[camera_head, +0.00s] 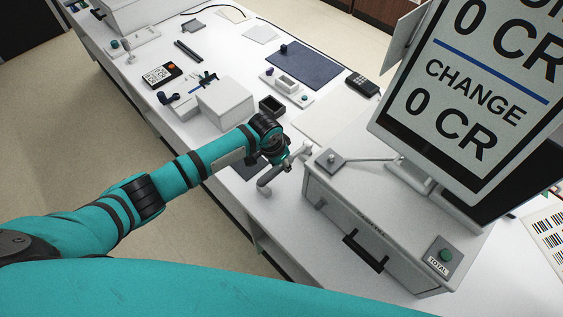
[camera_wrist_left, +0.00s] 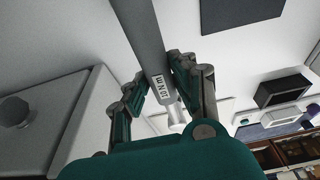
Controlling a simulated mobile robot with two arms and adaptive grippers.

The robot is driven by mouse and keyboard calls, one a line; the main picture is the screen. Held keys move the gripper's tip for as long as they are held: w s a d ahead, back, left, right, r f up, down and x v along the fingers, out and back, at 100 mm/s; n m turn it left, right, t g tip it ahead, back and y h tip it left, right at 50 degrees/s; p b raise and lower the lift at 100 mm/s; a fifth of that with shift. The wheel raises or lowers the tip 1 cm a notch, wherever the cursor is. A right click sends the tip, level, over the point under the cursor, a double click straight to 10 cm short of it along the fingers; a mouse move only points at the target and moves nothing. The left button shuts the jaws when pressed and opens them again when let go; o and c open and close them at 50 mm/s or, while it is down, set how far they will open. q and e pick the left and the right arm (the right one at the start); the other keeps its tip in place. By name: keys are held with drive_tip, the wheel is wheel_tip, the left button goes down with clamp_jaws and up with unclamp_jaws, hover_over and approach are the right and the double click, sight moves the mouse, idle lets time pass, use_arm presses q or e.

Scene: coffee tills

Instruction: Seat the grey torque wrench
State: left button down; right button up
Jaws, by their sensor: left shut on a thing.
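The grey torque wrench (camera_wrist_left: 150,45) is a long grey bar with a white "10 N m" label in the left wrist view. It runs between the fingers of my left gripper (camera_wrist_left: 162,82), which is shut on it. In the head view my left gripper (camera_head: 282,160) is above the white counter, just left of the till. The wrench's grey end (camera_head: 268,182) sticks out below the gripper there; the rest is partly hidden by it. I cannot tell whether the wrench touches the counter. My right gripper is not in view.
The grey till (camera_head: 345,212) with a drawer handle stands close right, with a knobbed plate (camera_head: 330,161) on top and a large screen (camera_head: 470,95) above. A white box (camera_head: 225,104), a small dark tray (camera_head: 272,106) and a dark blue mat (camera_head: 303,64) lie farther back.

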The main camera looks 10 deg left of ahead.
use_arm(q)
drive_tip(key=shift+f, duration=0.1)
drive_tip(key=shift+f+b, duration=0.75)
drive_tip(key=shift+f, duration=0.35)
drive_tip(key=c, duration=1)
unclamp_jaws()
drive_tip(key=v, duration=1.2)
drive_tip(key=shift+w, duration=0.1)
